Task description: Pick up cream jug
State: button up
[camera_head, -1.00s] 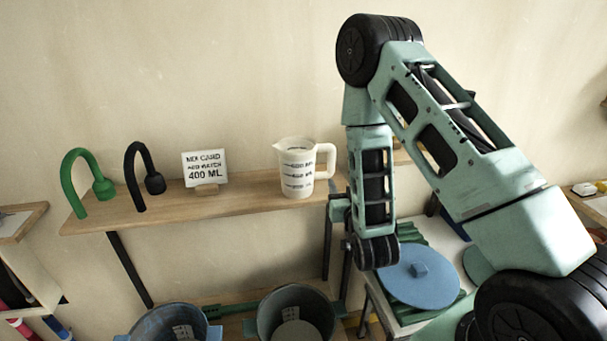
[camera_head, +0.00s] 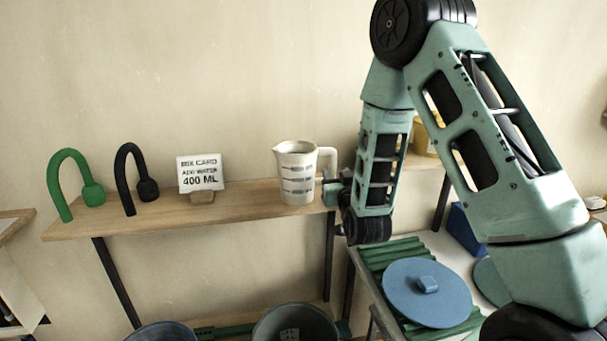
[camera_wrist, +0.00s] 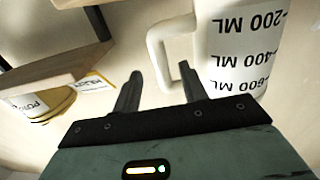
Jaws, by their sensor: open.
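The cream jug (camera_head: 297,172), with dark measuring marks, stands upright on the wooden shelf, its handle on the right. In the wrist view the jug (camera_wrist: 240,50) appears upside down at the upper right, with its handle (camera_wrist: 153,50) toward my fingers. My gripper (camera_wrist: 160,88) is open and empty. Its two dark fingers point toward the handle, whose end shows between their tips; I cannot tell whether they touch it. In the head view my gripper (camera_head: 332,190) is just right of the jug, partly hidden by my wrist.
A sign card (camera_head: 199,173), a black hose (camera_head: 127,165) and a green hose (camera_head: 55,180) stand left of the jug on the shelf (camera_head: 235,205). A yellow tub (camera_head: 425,135) is behind my arm. A blue lid (camera_head: 428,293) lies lower right; buckets are below.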

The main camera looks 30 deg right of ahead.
aim_at(334, 167)
jog(key=p+x, duration=0.2)
jog(key=x, duration=0.1)
jog(key=p+x, duration=0.1)
jog(key=shift+w+d+r, duration=0.1)
jog(key=shift+w+r, duration=0.2)
jog(key=shift+r, duration=0.05)
jog(key=shift+w+d+f, duration=0.1)
jog(key=shift+w+f, duration=0.05)
jog(key=shift+w, duration=0.1)
grip_shut()
